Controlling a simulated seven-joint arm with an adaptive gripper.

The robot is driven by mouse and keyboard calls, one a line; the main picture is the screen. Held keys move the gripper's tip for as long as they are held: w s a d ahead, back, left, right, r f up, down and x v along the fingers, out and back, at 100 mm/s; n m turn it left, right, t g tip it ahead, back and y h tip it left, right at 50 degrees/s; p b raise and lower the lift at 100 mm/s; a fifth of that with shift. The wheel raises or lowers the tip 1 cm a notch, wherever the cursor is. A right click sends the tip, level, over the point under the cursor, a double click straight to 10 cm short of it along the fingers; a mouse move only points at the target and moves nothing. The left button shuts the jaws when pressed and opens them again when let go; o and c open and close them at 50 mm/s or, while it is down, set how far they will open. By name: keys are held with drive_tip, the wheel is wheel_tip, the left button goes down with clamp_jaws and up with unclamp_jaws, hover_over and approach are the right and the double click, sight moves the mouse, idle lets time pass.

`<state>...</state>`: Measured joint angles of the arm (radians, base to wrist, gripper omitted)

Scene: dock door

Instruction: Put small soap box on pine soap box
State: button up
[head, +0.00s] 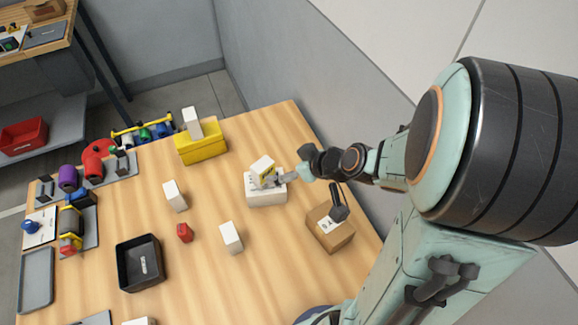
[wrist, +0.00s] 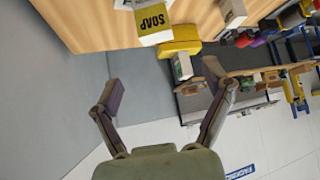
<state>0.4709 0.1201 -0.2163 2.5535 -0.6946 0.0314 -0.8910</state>
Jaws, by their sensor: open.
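A small soap box (head: 262,168) with a yellow label rests on top of a larger white box (head: 266,192) in the head view. In the wrist view the small soap box (wrist: 154,24) shows its yellow face reading SOAP, near the top edge. I cannot read the larger box's label, so I cannot tell if it is the pine soap box. My gripper (head: 291,178) is just right of the small box in the head view. In the wrist view my gripper (wrist: 163,78) has its fingers spread, with nothing between them, and the box is beyond the tips.
A yellow bin (head: 202,148) with a white box (head: 192,122) is behind. White boxes (head: 174,196) (head: 231,238), a red item (head: 184,232) and a black tray (head: 141,270) stand left. A cardboard box (head: 329,236) is right, near the table edge. Bare wood lies between them.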

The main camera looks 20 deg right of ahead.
drive_tip(key=s+a+r+m+g+h, duration=0.1)
drive_tip(key=s+a+r+g, duration=0.1)
drive_tip(key=s, duration=0.7)
drive_tip(key=s+a+r+m+g+h, duration=0.1)
drive_tip(key=s+a+r+m+g, duration=0.1)
drive_tip(key=s+g, duration=0.4)
drive_tip(key=s+a+r, duration=0.1)
drive_tip(key=s+a, duration=0.1)
drive_tip(key=s, duration=0.1)
drive_tip(key=shift+s+a+r+h, duration=0.15)
drive_tip(key=shift+a+r+h, duration=0.05)
drive_tip(key=shift+a+h, duration=0.1)
